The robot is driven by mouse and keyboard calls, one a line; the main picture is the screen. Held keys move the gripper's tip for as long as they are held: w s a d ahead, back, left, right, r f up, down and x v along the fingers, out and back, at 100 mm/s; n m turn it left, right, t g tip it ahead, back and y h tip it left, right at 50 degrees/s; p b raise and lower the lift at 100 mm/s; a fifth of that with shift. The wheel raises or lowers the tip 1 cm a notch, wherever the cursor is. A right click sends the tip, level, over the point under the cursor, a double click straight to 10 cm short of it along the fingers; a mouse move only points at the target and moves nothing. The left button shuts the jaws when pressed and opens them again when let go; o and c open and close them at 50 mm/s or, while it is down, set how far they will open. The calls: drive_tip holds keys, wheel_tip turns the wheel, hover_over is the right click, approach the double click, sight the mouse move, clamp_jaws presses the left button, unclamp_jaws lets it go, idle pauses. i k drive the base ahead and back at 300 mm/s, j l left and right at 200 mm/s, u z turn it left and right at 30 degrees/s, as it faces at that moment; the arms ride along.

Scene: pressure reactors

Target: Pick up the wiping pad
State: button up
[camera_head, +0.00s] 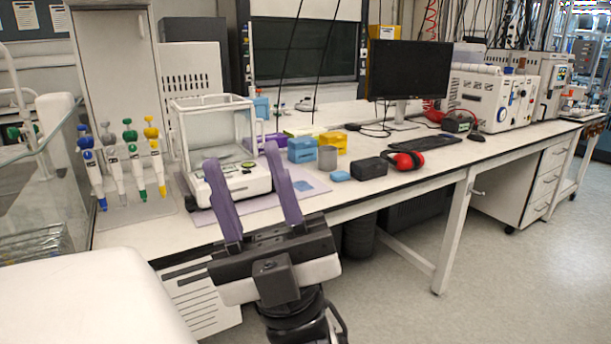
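My gripper (241,156) has two purple fingers spread wide apart. It is open, with nothing visible between the fingers. It reaches up in front of the bench's near edge, and its fingertips overlap the balance in the picture. A small, low blue block (340,176) lies on the white benchtop near the front edge, to the right of my gripper. Either blue piece could be the wiping pad; I cannot tell which.
A glass-walled balance (215,120) stands behind my fingers, and a pipette rack (139,211) is at left. Blue boxes (301,150), a grey block (327,158), a black box (369,168) and red earmuffs (405,161) stand nearby. The bench's front right is mostly clear.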

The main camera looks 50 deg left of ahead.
sight(340, 176)
drive_tip(key=u, duration=1.3)
drive_tip(key=i+l+z, duration=0.15)
drive_tip(key=i+z, duration=0.2)
drive_tip(key=i, duration=1.1)
